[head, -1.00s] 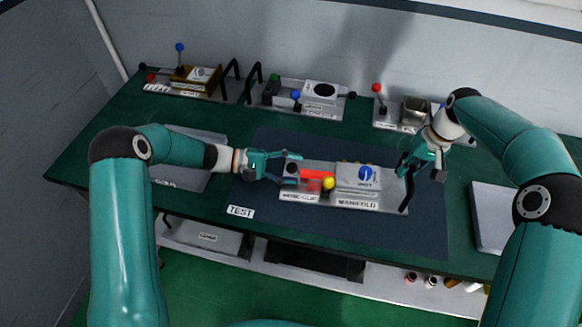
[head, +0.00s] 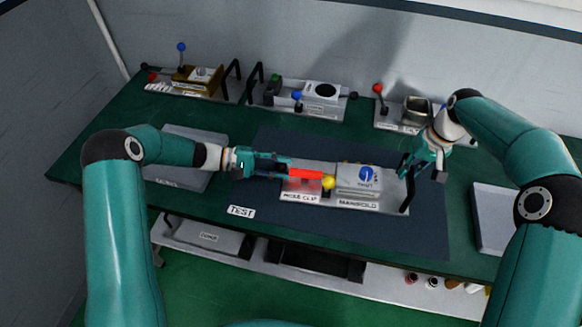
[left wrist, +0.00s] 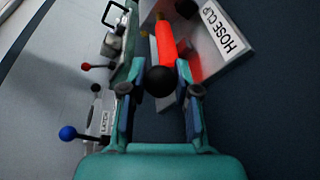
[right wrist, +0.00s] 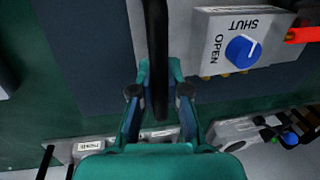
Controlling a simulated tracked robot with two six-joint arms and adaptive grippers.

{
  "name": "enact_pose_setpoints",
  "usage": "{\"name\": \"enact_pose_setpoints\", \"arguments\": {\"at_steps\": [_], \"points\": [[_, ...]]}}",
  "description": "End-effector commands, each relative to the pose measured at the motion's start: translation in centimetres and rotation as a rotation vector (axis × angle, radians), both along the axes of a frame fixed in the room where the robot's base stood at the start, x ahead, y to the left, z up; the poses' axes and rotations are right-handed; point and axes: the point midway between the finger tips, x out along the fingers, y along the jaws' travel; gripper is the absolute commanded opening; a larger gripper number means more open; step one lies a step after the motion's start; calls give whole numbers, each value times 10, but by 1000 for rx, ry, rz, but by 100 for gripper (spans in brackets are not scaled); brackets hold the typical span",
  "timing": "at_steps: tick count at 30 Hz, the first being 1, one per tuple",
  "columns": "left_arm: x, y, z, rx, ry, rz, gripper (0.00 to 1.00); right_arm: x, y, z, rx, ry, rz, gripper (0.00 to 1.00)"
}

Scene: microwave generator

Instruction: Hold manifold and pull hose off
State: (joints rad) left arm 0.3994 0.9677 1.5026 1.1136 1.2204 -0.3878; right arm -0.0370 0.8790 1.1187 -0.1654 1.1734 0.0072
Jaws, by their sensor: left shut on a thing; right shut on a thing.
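The manifold (head: 357,188) is a grey box with a blue knob (head: 366,174) on a pale plate on the dark mat. The red hose (head: 307,174) runs from its left side, with a yellow ball (head: 328,183) near the join. In the left wrist view the hose (left wrist: 166,45) ends in a black ball (left wrist: 161,81). My left gripper (head: 287,168) is shut on that hose end. My right gripper (head: 403,169) is shut on the manifold's black handle (head: 409,194), which also shows in the right wrist view (right wrist: 158,40). The hose's join is too small to judge.
A HOSE CLIP label (head: 300,197) is on the plate's front left. Other fixtures with levers stand along the back, such as the one with a blue ball lever (head: 181,47). A grey plate (head: 492,215) lies at right.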

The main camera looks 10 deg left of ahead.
Motion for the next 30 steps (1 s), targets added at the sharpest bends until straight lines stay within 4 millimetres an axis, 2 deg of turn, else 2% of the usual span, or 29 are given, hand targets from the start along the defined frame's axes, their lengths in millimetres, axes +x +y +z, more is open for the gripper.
{"name": "enact_pose_setpoints", "arguments": {"at_steps": [1, 4, 13, 14, 18, 30], "points": [[-2, 12, -3, 4, 1, 2, 0, -3, -3, -6, -6, 13, 2, 0], [-4, 24, -3, 3, 4, 1, 0, -3, -3, -7, -6, 14, 1, 0], [-4, 28, -4, 5, 4, 1, 0, -2, -4, -6, -7, 12, 0, 0], [-4, 28, -4, 4, 4, 1, 34, -2, -4, -6, -7, 12, 0, 0], [-4, 28, -3, 4, 3, 1, 57, -2, -4, -6, -7, 11, -1, 0], [-4, 31, -1, 2, 0, 1, 57, -2, -3, -6, -6, 9, 0, 0]]}}
